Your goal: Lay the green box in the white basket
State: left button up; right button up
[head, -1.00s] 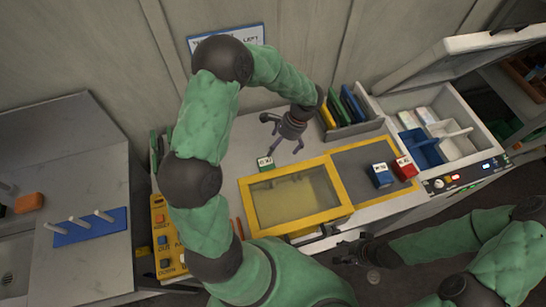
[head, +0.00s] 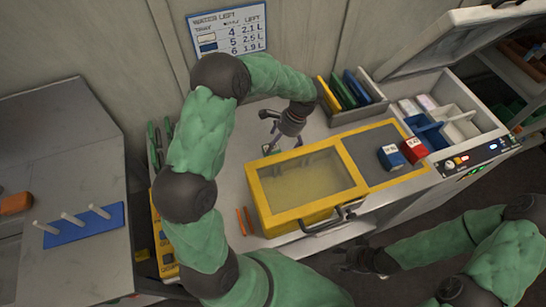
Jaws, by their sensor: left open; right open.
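The small green box (head: 267,150) with a white label stands on the grey counter behind the yellow-framed case, partly hidden by gripper fingers. My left gripper (head: 275,138) is open right at the box, its fingers pointing down. I cannot tell whether they touch it. The white basket (head: 463,127) sits in the open white chest at the right, beside a blue basket (head: 428,133). My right gripper (head: 352,262) is open and empty, low in front of the counter, dark against the floor.
The yellow-framed case (head: 307,183) stands between me and the box. A blue box (head: 390,158) and a red box (head: 414,150) stand on the grey mat right of it. A rack of coloured plates (head: 352,92) stands at the back. The chest's lid (head: 440,45) is raised.

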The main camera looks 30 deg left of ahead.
aim_at(273, 153)
pick_arm(q)
jog(key=shift+b+x, duration=0.55)
jog(key=shift+x, duration=2.2)
jog(key=shift+d, duration=0.1)
jog(key=c, duration=1.3)
notch_tip(273, 153, up, 18)
jog(key=p, duration=0.3)
